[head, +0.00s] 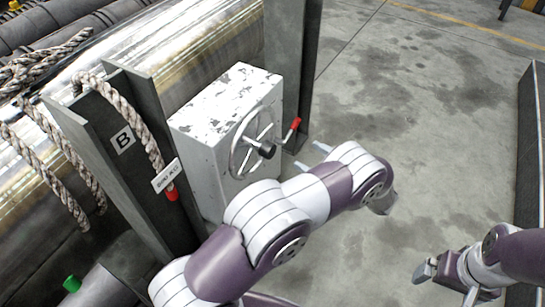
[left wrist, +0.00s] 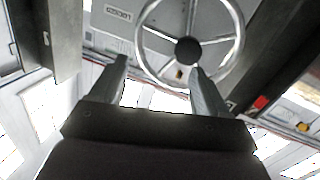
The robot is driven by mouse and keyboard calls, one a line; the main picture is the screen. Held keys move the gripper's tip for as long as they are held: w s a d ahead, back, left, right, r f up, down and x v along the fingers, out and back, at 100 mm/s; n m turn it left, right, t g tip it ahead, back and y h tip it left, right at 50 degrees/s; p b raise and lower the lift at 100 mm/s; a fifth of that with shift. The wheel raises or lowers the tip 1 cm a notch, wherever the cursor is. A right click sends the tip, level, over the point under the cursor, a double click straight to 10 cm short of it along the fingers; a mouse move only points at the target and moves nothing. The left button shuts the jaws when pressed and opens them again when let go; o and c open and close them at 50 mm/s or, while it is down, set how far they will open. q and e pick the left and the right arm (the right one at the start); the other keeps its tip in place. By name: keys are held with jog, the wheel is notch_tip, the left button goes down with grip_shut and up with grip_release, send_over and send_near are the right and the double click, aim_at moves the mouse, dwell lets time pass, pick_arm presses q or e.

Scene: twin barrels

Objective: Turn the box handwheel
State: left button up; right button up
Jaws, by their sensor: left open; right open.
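The grey box (head: 200,143) with worn white paint is fixed between dark metal uprights. Its silver spoked handwheel (head: 233,160) has a dark hub knob and faces right. My left gripper (head: 311,156) is open and empty, to the right of the wheel and apart from it; my forearm hides much of it. In the left wrist view the handwheel (left wrist: 187,50) is ahead, its hub just above the right fingertip. The left gripper (left wrist: 158,66) shows two spread fingers with nothing between them. My right gripper (head: 448,283) is open and empty at the lower right, away from the box.
A red-tipped lever (head: 295,123) sticks out just right of the wheel. A rope (head: 128,115) with a red end and a tag hangs left of the box. A large shiny barrel (head: 165,50) lies behind. Concrete floor (head: 430,110) is open to the right, up to a dark panel (head: 530,160).

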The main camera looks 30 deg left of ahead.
aim_at(273, 152)
pick_arm(q)
jog(key=a+g+b, duration=0.1)
jog(key=a, duration=0.2)
jog(key=s+a+f+n+y+b, duration=0.1)
jog(key=a+b, duration=0.1)
jog(key=a, duration=0.2)
jog(key=s+a+g+b, duration=0.1)
jog(key=a, duration=0.2)
jog(key=shift+s+a+f+g+b, duration=0.1)
jog(key=shift+a+f+g+b, duration=0.2)
jog(key=shift+a, duration=0.1)
jog(key=shift+a+r, duration=0.2)
jog(key=shift+a, duration=0.25)
